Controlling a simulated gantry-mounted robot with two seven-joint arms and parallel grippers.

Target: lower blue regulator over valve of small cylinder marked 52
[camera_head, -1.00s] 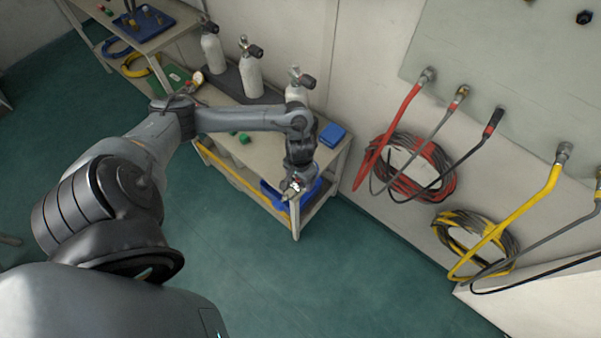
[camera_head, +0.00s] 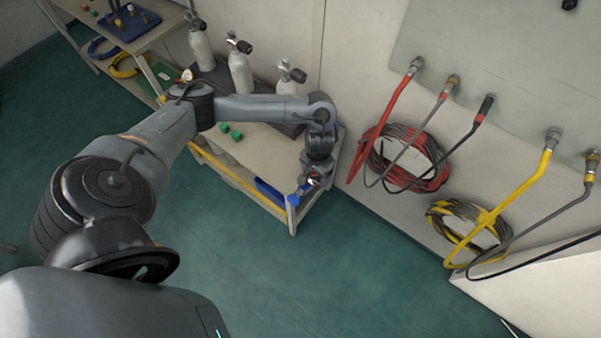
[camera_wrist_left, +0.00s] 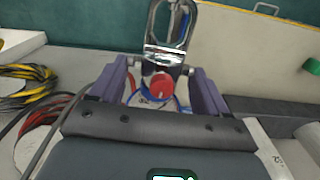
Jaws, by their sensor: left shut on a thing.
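My left gripper (camera_head: 313,182) hangs at the right end of the bench, low and in front of the cylinders. In the left wrist view its two fingers (camera_wrist_left: 163,92) are shut on the regulator (camera_wrist_left: 166,57), a shiny metal yoke with a red round part and some blue between the fingers. Much of the regulator is hidden by the gripper. White cylinders with black valve knobs stand along the wall; the nearest one (camera_head: 287,85) is partly behind my arm. In the left wrist view a white cylinder (camera_wrist_left: 268,144) at lower right bears a marking like 52. The regulator is apart from the valves.
The bench (camera_head: 262,148) has small green parts and a gauge on it. Red (camera_head: 425,165) and yellow (camera_head: 490,222) hose coils hang on the right wall below a hose panel (camera_head: 480,60). Green floor in front is clear.

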